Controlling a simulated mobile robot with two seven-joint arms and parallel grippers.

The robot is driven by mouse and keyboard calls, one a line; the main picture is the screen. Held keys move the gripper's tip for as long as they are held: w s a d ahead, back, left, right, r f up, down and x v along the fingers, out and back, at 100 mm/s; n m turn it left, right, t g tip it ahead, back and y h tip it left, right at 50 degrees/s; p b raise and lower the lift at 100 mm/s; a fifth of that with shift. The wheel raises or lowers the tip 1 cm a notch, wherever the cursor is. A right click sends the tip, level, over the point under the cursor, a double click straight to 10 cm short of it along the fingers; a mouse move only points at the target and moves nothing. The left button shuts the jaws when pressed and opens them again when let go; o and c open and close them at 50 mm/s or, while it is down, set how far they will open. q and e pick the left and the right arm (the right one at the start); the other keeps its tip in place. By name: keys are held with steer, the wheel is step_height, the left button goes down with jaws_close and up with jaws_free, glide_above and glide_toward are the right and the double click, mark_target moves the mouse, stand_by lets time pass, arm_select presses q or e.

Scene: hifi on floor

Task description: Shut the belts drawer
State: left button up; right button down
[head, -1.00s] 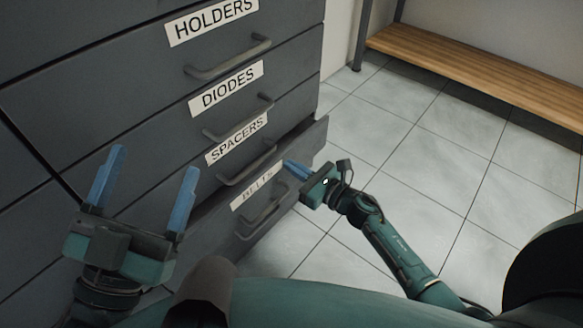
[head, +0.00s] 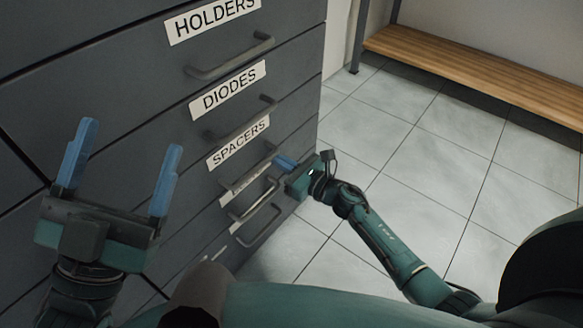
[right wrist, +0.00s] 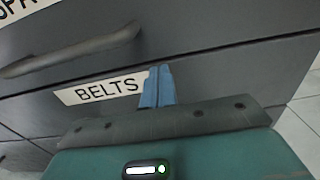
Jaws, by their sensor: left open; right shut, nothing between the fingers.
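The belts drawer (right wrist: 230,82) has a grey front with a white BELTS label (right wrist: 103,90) in the right wrist view. In the head view its front looks about level with the drawers above, and its label (head: 231,197) is mostly hidden behind a handle. My right gripper (head: 281,161) is shut and empty at the right end of the drawer front. Its blue fingertips (right wrist: 158,72) are just right of the label, at or very near the front; contact is unclear. My left gripper (head: 128,150) is open and empty, in front of the cabinet at the left.
Drawers labelled HOLDERS (head: 212,18), DIODES (head: 228,90) and SPACERS (head: 239,143) sit above, with bar handles that stick out. A wooden bench (head: 470,75) stands at the back right. The tiled floor (head: 400,135) right of the cabinet is clear.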

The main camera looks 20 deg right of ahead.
arm_select(q)
steer(key=shift+s, duration=0.15)
arm_select(e)
steer(key=shift+w+a+r, duration=0.15)
steer(key=shift+w, duration=0.05)
arm_select(q)
step_height(320, 180, down, 4)
steer(key=n+g+y+p, duration=0.1)
steer(key=n+y+p, duration=0.1)
steer(key=n+y, duration=0.1)
steer(key=shift+d+p, duration=0.15)
steer(key=shift+p, duration=0.15)
arm_select(e)
steer(key=v, duration=1.3)
steer(key=shift+s+d, duration=0.3)
